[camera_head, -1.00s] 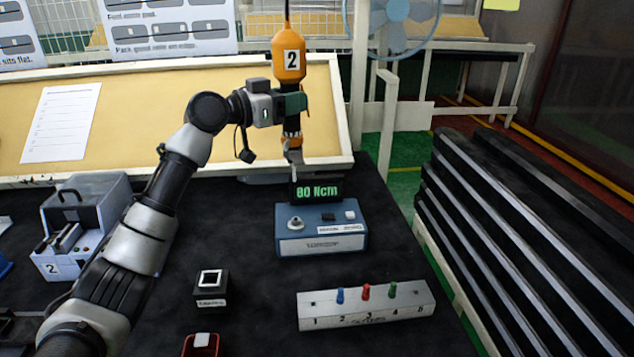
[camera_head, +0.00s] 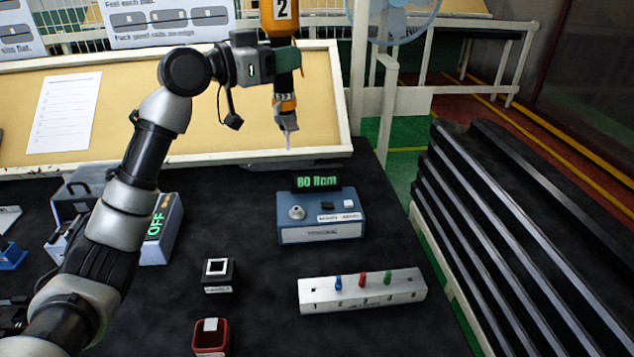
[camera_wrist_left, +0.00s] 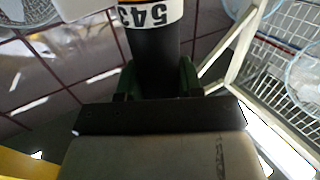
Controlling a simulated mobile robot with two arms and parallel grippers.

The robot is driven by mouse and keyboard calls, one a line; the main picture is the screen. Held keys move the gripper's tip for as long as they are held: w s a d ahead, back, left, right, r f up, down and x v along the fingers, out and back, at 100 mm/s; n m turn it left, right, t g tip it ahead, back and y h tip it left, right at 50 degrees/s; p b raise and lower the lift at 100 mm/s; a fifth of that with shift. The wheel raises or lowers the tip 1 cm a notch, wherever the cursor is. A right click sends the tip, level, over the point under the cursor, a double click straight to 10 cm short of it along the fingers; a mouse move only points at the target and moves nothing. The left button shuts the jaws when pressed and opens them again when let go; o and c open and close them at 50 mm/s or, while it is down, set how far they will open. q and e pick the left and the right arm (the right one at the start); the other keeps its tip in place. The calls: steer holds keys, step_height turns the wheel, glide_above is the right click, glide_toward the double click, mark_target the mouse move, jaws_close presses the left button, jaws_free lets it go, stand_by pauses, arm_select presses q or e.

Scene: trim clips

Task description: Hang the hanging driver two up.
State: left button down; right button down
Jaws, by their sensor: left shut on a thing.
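The driver two (camera_head: 285,102) has an orange body with a white "2" label at the top edge of the head view, a black middle and a thin metal tip pointing down. My left gripper (camera_head: 285,62) is shut around its black middle and holds it upright, in front of the tan sloped board and above the blue torque unit. The driver's top is cut off by the frame. In the left wrist view the driver's black barrel (camera_wrist_left: 155,50) with a white number band stands between the green-sided fingers (camera_wrist_left: 157,80). My right gripper is out of view.
The blue torque unit (camera_head: 320,215) reads "80 Ncm". A white numbered block (camera_head: 350,300) with coloured bits, a small black box (camera_head: 218,272) and a red cup (camera_head: 210,337) stand on the dark table. A grey box showing "OFF" (camera_head: 158,222) is partly behind my left arm.

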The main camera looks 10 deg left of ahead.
arm_select(q)
steer(key=s+r+p, duration=0.1)
steer(key=s+r, duration=0.1)
steer(key=s, duration=0.7)
steer(key=shift+s+p, duration=0.35)
steer(key=shift+s, duration=0.05)
jaws_free()
stand_by(0.6)
stand_by(0.5)
steer(key=r+b+v, duration=0.1)
steer(key=r+v, duration=0.1)
steer(key=v, duration=0.8)
stand_by(1.2)
